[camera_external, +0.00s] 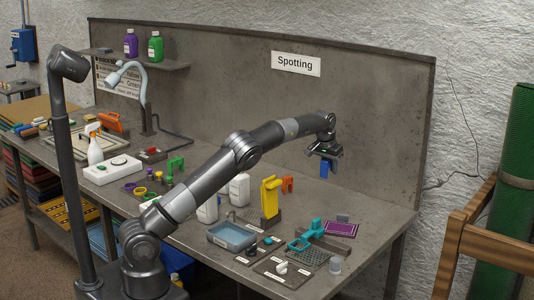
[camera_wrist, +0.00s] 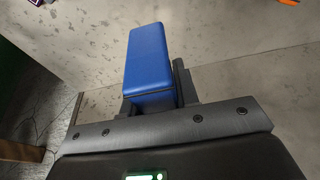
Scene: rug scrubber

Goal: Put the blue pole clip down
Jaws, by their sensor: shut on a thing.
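The blue pole clip (camera_external: 324,170) is a small blue block hanging below my gripper (camera_external: 323,152) in the external view. It is held above the right end of the grey workbench (camera_external: 377,215), apart from the surface. In the wrist view the blue clip (camera_wrist: 148,62) sticks out upward in the picture from between the dark fingers of my gripper (camera_wrist: 155,90). The fingers are shut on its lower end, which is partly hidden by them.
Below and left of my gripper stand an orange clip (camera_external: 288,184) and a yellow upright piece (camera_external: 270,197). A purple mat (camera_external: 341,229), a teal tool (camera_external: 306,236) and a blue-grey tray (camera_external: 232,236) lie nearer the front. The bench by the back wall at right looks bare.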

